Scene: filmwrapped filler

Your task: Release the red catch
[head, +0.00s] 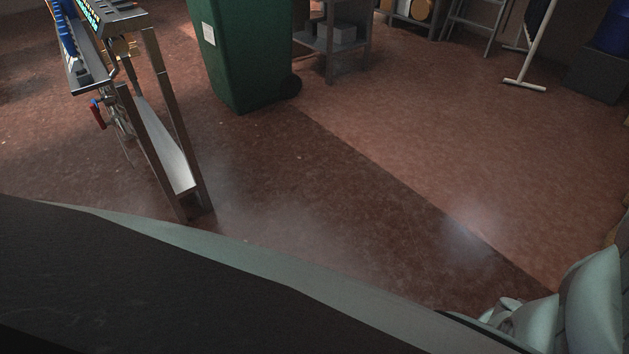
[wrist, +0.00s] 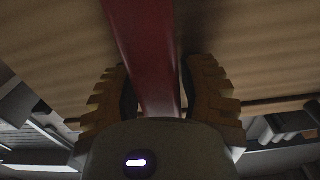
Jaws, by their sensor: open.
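A red bar (wrist: 146,40), which looks like the red catch, runs down the middle of the wrist view between my gripper's two ridged fingers. My gripper (wrist: 160,66) is open, with one finger on each side of the bar. A dark gap shows beside the bar on the right; on the left the finger is close, and I cannot tell if it touches. The bar's lower end is hidden behind the gripper's body. In the head view my gripper is not visible. A small red part (head: 98,114) hangs on the metal machine frame (head: 146,130) at the left; I cannot tell if it is the catch.
A brown, board-like surface (wrist: 250,45) lies behind the bar, with grey metal parts at both sides. In the head view, a green wheeled bin (head: 240,60) stands right of the frame, near a grey shelf (head: 335,45). The middle floor is clear.

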